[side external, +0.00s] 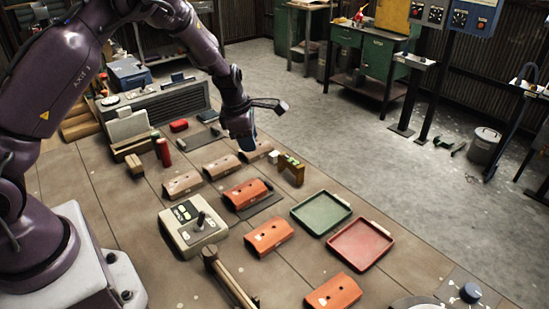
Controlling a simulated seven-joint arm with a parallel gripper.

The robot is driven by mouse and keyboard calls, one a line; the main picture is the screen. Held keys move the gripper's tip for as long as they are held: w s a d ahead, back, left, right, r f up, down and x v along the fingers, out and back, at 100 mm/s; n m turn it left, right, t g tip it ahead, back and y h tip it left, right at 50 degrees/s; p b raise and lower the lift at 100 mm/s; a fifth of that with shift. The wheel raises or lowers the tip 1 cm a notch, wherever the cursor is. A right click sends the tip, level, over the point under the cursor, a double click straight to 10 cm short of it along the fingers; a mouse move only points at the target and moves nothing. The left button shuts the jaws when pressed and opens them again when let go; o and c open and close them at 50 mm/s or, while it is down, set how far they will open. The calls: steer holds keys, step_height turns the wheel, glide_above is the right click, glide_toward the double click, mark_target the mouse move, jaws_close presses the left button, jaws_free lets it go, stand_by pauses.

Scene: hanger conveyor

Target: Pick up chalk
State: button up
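My gripper (246,143) points down over the table, near the far end of a row of tan and orange blocks. Its fingertips are small and dark here, and I cannot tell whether they are open or shut. A small white piece (274,156) lies just to the right of my gripper, beside a yellowish-brown bracket. It may be the chalk, but it is too small to be sure. No other thing is clearly recognisable as chalk.
Tan blocks (183,185) and orange blocks (269,236) stand around the table middle. A joystick box (190,236), a hammer (228,277), a green tray (320,208) and a red tray (359,246) lie nearer. A brown bracket (292,170) stands close to my gripper.

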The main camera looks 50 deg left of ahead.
mark_target(273, 154)
steer(key=w+a+n+t, duration=0.2)
steer(key=w+n, duration=0.2)
steer(key=n, duration=0.5)
steer(key=shift+y, duration=0.4)
steer(key=x, duration=1.2)
steer(key=shift+w+d+r, duration=0.15)
steer(key=shift+w, duration=0.1)
steer(key=shift+c, duration=0.4)
steer(key=c, duration=0.6)
